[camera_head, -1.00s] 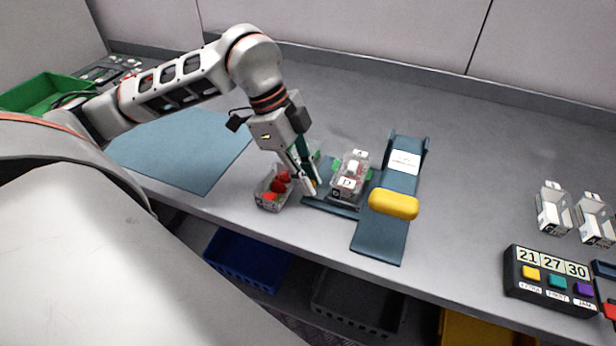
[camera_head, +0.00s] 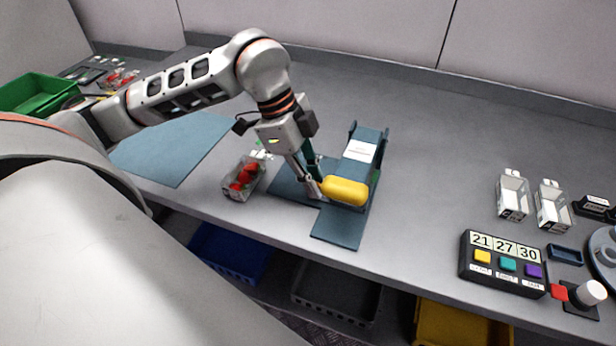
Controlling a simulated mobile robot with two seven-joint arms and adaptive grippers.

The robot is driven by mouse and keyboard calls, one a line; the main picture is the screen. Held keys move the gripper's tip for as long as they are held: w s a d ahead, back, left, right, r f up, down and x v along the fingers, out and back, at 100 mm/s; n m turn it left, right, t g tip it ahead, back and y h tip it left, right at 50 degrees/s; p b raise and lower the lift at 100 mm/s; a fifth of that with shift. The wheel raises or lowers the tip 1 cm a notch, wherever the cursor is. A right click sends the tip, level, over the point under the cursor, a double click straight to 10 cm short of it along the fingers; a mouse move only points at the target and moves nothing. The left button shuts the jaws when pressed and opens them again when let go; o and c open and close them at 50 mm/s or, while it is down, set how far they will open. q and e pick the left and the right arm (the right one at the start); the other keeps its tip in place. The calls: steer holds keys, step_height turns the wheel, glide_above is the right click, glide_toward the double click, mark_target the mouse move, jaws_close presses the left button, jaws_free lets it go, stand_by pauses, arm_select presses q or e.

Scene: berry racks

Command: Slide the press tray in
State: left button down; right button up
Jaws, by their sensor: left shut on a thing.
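The blue press (camera_head: 338,228) stands on the bench, with a raised back piece bearing a white label (camera_head: 360,150). A yellow padded bar (camera_head: 345,191) lies across its front. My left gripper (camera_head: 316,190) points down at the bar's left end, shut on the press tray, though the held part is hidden. The tray is mostly out of sight behind the gripper and under the press; only a bit of green (camera_head: 376,175) shows at the right side. The clear box it carried is hidden. The flat blue side plate (camera_head: 285,183) left of the gripper is bare. My right gripper is not seen.
A clear box of strawberries (camera_head: 243,178) stands just left of the side plate. A blue mat (camera_head: 172,150) lies farther left. Empty clear boxes (camera_head: 512,196) and a button panel (camera_head: 504,264) are at the right. The bench between press and boxes is clear.

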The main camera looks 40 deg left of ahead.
arm_select(q)
steer(key=shift+d, duration=0.15)
steer(key=c, duration=2)
jaws_free()
steer(key=shift+d, duration=0.1)
steer(key=shift+r, duration=0.15)
steer(key=v, duration=1.2)
